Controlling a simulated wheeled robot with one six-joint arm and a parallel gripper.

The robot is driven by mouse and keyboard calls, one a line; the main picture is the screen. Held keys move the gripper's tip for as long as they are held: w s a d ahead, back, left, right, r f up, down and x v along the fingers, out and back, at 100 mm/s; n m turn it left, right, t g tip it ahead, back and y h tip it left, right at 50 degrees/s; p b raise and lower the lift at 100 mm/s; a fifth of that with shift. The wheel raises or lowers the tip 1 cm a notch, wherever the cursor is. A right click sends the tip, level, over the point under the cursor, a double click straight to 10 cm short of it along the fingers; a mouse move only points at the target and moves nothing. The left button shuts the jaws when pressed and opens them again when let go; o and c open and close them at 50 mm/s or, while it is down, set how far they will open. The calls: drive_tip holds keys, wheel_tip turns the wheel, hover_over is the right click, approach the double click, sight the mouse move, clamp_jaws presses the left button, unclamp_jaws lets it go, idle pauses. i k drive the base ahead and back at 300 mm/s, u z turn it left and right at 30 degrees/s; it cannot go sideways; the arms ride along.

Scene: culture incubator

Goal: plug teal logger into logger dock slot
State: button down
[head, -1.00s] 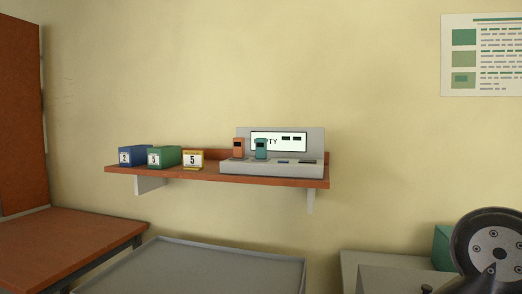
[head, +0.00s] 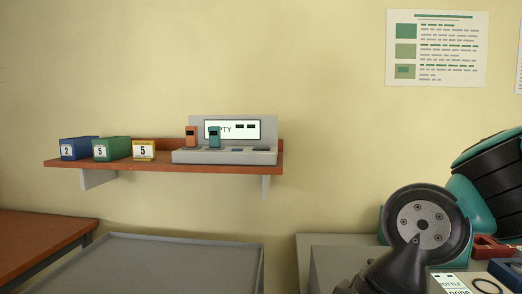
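The teal logger (head: 214,136) stands upright at the grey logger dock (head: 224,157) on the wall shelf, left of the dock's middle. An orange logger (head: 191,135) stands just left of it. Both hide part of the dock's display (head: 245,129), where "PTY" and two dark blocks can be read. To the right of the teal logger, two darker slot areas (head: 262,149) show on the dock's top. Whether the teal logger is fully seated cannot be told.
The wooden shelf (head: 105,164) also holds a blue box (head: 78,148), a green box (head: 111,148) and a yellow number block (head: 144,150). Below are a grey tray-like top (head: 175,265) and a brown table (head: 35,240). A red container (head: 490,247) sits at the lower right.

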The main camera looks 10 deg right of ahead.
sight(214, 132)
drive_tip(key=u, duration=0.5)
drive_tip(key=k, duration=0.6)
drive_tip(key=u, duration=0.95)
drive_tip(key=i, duration=1)
drive_tip(key=z, duration=0.55)
drive_tip(key=i, duration=0.6)
drive_tip(key=z, duration=0.9)
drive_tip(key=i, duration=0.3)
drive_tip(key=z, duration=0.25)
